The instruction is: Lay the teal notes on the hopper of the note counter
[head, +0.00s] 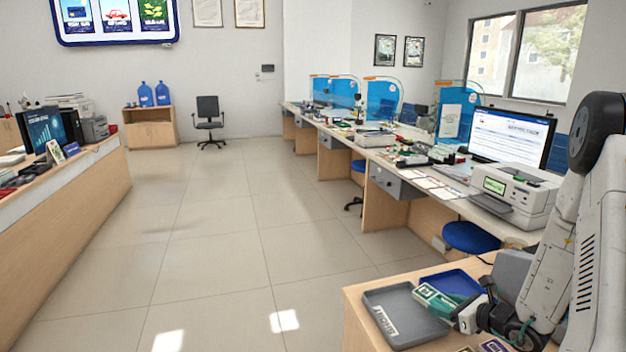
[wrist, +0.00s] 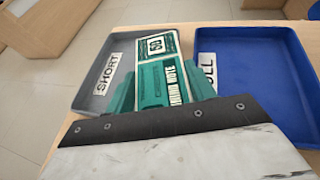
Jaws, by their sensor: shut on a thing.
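The teal notes (head: 436,299) are a banded bundle with a white strip marked 50, also seen large in the wrist view (wrist: 160,80). My gripper (head: 465,316) is shut on their near end; its dark jaw edge (wrist: 150,124) crosses the notes in the wrist view. The notes lie over the gap between two trays; I cannot tell whether they touch them. A white machine with a green display (head: 515,193), apparently the note counter, stands on the long counter at the right, beyond my gripper. Its hopper is not clearly distinguishable.
A grey tray labelled SHORT (wrist: 92,100) and a blue tray (wrist: 262,42) with a partly hidden label sit on the near wooden desk (head: 356,312). A monitor (head: 510,136) stands behind the white machine. A blue stool (head: 470,237) is below the counter. Open floor lies left.

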